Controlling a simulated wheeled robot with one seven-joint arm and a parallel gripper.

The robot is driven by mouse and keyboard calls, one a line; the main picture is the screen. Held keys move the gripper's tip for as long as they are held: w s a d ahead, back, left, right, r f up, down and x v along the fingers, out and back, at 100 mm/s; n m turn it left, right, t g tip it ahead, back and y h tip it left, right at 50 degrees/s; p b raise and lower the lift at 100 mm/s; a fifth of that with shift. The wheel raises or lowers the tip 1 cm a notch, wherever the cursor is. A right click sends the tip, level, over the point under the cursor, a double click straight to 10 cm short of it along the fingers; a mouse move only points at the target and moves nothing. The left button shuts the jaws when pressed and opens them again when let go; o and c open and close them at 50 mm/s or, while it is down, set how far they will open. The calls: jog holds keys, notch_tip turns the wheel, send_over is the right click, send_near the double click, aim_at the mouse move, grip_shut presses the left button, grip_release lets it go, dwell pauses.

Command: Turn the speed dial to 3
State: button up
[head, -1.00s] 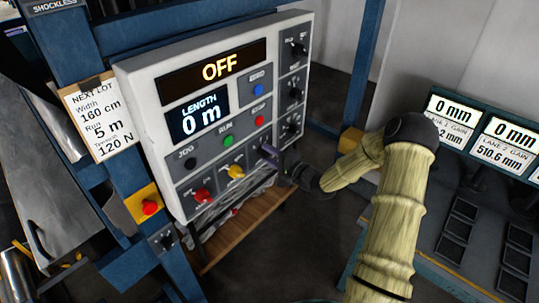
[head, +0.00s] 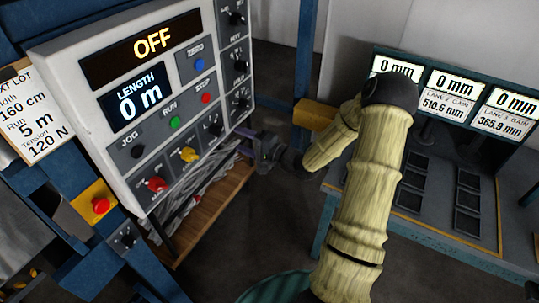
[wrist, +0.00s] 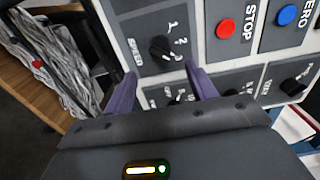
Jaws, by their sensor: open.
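The speed dial (wrist: 160,48) is a black round knob on the grey control panel, marked SPEED with small numbers beside it. It sits ahead of my fingertips in the wrist view. In the head view the dial (head: 213,130) is at the lower right of the panel front. I cannot tell surely which number it points to. My gripper (wrist: 160,88) is open, with its two purple fingers apart and nothing between them. In the head view my gripper (head: 246,150) is just right of and below the dial, seemingly apart from it.
The display (head: 140,52) reads OFF and the length display (head: 138,97) 0 m. A red STOP button (wrist: 226,28), green RUN button (head: 174,122), yellow knob (head: 188,154) and red knob (head: 156,184) are near. A column of knobs (head: 240,66) lines the panel's right side.

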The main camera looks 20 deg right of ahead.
jog(key=b+v, duration=0.2)
jog(key=v, duration=0.7)
jog(key=shift+s, duration=0.15)
jog(key=shift+d, duration=0.1)
notch_tip(320, 180, down, 4)
jog(key=w+a+n+g+h, duration=0.1)
jog(key=a+n+g+h, duration=0.25)
jog(key=n+h, duration=0.2)
jog(key=s+a+r+n+g+h, duration=0.1)
jog(key=s+a+n+g+h, duration=0.1)
jog(key=s, duration=0.6)
jog(key=s+a+r+n+g+h, duration=0.2)
jog(key=s+a+g, duration=0.3)
jog(key=s, duration=0.3)
jog(key=shift+s+n+g+h, duration=0.2)
jog(key=shift+n+g+h, duration=0.35)
jog(key=shift+n+g, duration=0.2)
